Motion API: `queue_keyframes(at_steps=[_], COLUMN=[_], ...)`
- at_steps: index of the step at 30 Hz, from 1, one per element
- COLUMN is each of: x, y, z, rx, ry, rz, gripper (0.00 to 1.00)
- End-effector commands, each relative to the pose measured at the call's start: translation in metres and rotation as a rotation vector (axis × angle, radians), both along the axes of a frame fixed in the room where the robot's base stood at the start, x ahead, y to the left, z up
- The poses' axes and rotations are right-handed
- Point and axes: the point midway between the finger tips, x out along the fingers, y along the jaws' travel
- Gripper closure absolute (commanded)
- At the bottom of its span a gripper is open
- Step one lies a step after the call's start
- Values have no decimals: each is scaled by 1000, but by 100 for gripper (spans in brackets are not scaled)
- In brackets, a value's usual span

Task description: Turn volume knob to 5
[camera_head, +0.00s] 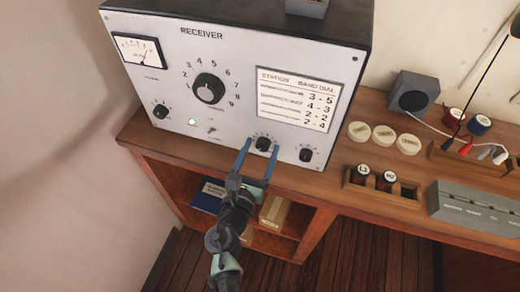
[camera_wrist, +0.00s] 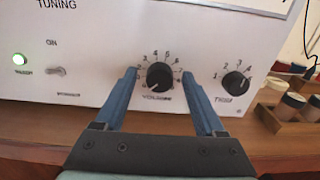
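The volume knob (camera_wrist: 160,76) is a small black dial on the white receiver (camera_head: 150,75), with a number scale around it. It also shows in the head view (camera_head: 263,143), low on the panel. In the wrist view a pale mark shows on its lower left; the exact reading is too small to tell. My gripper (camera_head: 260,149) is open, its two blue fingers reaching toward the panel. In the wrist view the gripper (camera_wrist: 159,80) has one finger on each side of the knob, with a visible gap on both sides. Whether the tips touch the panel I cannot tell.
A toggle switch (camera_wrist: 57,72) and a lit green lamp (camera_wrist: 18,60) are to the left. The large tuning dial (camera_head: 208,89) is above. The wooden desk edge (camera_head: 200,163) runs below the panel.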

Motion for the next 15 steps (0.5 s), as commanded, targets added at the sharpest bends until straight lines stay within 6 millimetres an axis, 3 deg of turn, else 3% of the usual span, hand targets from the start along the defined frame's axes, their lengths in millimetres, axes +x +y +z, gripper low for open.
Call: queue_keyframes(at_steps=[1,11,15], x=[0,0,0], y=[0,0,0], z=[0,0,0], rx=[0,0,1], ry=[0,0,0], rz=[0,0,0], gripper=[38,98,100])
